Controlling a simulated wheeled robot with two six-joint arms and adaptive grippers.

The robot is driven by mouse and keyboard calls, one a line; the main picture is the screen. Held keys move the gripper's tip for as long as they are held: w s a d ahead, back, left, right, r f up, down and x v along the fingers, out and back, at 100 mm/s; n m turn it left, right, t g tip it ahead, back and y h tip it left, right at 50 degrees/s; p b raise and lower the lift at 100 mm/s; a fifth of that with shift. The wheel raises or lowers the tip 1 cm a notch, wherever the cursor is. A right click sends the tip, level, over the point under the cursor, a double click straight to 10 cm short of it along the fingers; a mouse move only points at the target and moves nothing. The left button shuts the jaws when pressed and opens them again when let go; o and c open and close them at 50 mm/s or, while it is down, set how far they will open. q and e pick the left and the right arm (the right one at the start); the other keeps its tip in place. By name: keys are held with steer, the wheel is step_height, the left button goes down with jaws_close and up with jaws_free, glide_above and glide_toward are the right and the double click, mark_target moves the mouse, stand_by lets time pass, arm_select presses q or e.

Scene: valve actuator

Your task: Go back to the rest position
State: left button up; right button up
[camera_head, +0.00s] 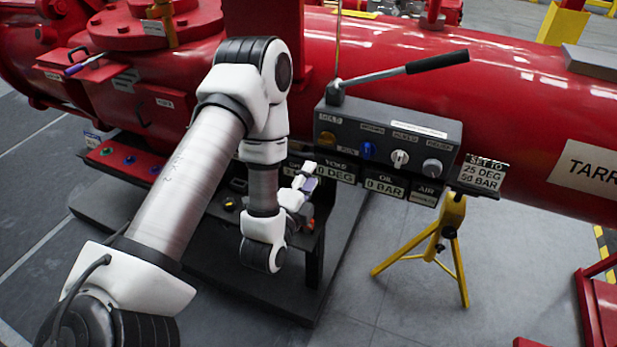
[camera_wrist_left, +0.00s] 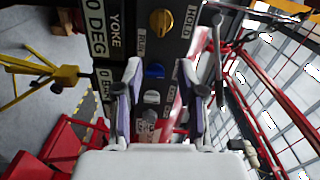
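My left arm reaches in from the left in the head view and bends down at the elbow. My left gripper (camera_head: 305,184) is small there, below the left part of the grey control box (camera_head: 385,128) and partly hidden by my wrist. In the left wrist view its two fingers (camera_wrist_left: 160,95) stand apart with nothing between them. The box's blue knob (camera_wrist_left: 155,70) and white knob (camera_wrist_left: 151,97) show behind the gap, apart from the fingers. The yellow knob (camera_wrist_left: 161,22) is above them in that view. My right gripper is in neither view.
A lever (camera_head: 410,70) with a black handle rises from the box. Labelled display panels (camera_head: 384,187) hang below it. A red pipe (camera_head: 500,90) runs behind. A yellow stand (camera_head: 445,235) is at the right, with open grey floor (camera_head: 500,300) around it.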

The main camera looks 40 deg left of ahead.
arm_select(q)
steer(key=s+d+f+n+g+h, duration=0.15)
steer(key=s+d+f+g, duration=0.3)
steer(key=f, duration=0.45)
steer(key=s+d+f+n+g+h, duration=0.15)
steer(key=s+d+f+g, duration=0.3)
steer(key=f, duration=0.45)
steer(key=s+f+n+g, duration=0.3)
steer(key=s+n, duration=0.3)
steer(key=s, duration=0.2)
steer(key=s+f+n+g+h, duration=0.1)
steer(key=s+f+n+g, duration=0.2)
steer(key=s+n+g, duration=0.2)
steer(key=s, duration=0.3)
steer(key=shift+s+d+n+g, duration=0.15)
steer(key=shift+d+n+g, duration=0.15)
steer(key=shift+d+n, duration=0.1)
